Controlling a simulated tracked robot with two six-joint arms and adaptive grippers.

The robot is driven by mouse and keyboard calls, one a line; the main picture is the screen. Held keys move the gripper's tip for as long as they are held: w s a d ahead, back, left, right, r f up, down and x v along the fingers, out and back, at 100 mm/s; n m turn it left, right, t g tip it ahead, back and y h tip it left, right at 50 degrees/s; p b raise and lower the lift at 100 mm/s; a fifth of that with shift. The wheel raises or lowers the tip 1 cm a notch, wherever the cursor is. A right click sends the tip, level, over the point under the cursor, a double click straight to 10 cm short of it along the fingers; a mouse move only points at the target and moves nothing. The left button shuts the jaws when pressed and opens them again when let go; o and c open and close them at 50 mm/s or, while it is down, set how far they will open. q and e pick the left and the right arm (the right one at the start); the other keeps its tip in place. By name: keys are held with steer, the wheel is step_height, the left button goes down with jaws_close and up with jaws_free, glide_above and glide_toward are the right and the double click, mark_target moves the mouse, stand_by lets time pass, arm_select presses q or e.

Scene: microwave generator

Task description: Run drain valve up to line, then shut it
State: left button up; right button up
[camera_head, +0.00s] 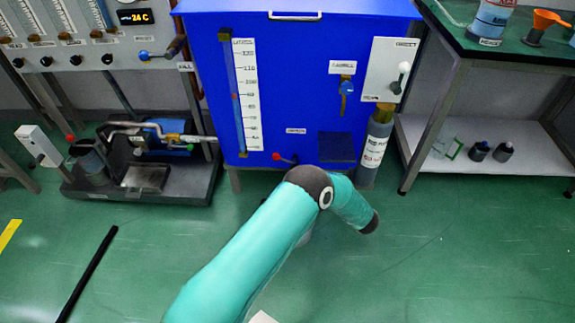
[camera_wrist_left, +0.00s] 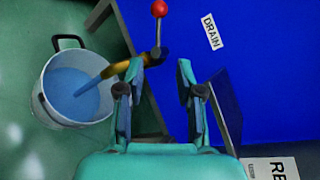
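The drain valve (camera_wrist_left: 155,52) has a red ball on its lever and a brass spout, beside the DRAIN label in the left wrist view. Blue liquid runs from the spout into a white bucket (camera_wrist_left: 48,105) with dark handles, partly filled. My left gripper (camera_wrist_left: 160,78) is open and empty; one fingertip overlaps the valve body in the picture, and I cannot tell whether they touch. In the head view the valve's red knob (camera_head: 283,158) shows low on the blue tank (camera_head: 290,75); my teal arm hides the bucket and gripper. My right gripper is not in view.
A gauge tube (camera_head: 237,97) with a printed scale and a small red mark is on the tank. A grey cylinder (camera_head: 374,150) stands right of it, then a shelved table (camera_head: 520,135). A pump rig (camera_head: 145,165) stands left. Green floor in front is mostly clear.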

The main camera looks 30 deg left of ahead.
mark_target(285, 160)
arm_select(q)
steer(key=b+x, duration=0.3)
steer(key=x, duration=1.1)
steer(key=shift+a+f+b, duration=0.2)
steer(key=shift+b, duration=0.2)
steer(key=shift+x, duration=0.85)
steer(key=shift+r, duration=0.15)
jaws_close()
